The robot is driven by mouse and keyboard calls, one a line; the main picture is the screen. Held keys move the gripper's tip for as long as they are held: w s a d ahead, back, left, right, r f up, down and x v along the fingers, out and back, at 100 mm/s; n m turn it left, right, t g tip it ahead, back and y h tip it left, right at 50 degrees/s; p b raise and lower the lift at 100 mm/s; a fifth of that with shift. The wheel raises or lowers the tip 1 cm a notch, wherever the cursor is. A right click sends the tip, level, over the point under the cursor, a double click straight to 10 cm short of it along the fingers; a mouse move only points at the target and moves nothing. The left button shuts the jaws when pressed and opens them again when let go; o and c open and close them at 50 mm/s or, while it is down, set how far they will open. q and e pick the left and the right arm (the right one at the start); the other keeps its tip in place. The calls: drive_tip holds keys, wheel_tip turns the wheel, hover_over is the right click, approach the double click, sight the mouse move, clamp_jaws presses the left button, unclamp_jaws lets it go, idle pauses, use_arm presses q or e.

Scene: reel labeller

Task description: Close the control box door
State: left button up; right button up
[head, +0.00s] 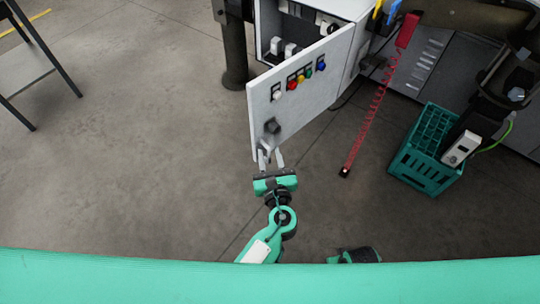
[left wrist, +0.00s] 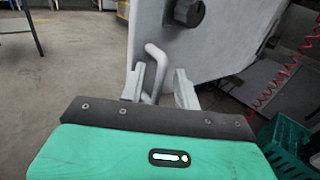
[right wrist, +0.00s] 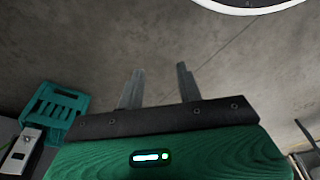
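The control box (head: 283,28) stands at the top middle of the head view. Its grey door (head: 305,100) is swung wide open and carries a row of coloured buttons (head: 298,79) and a dark knob (head: 271,127). My left gripper (head: 270,162) is at the door's lower left corner. In the left wrist view its fingers (left wrist: 158,90) are apart, with the bent door handle (left wrist: 156,68) between them, close to the left finger. My right gripper (right wrist: 158,90) is open and empty over bare floor; in the head view only a small dark part shows at the bottom.
A green crate (head: 425,150) stands on the floor at the right, with a white device (head: 460,148) by it. A red coiled cord (head: 372,122) hangs between door and crate. A table (head: 25,70) is at far left. Floor left of the door is clear.

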use_arm(q)
clamp_jaws()
drive_tip(key=shift+w, duration=0.1)
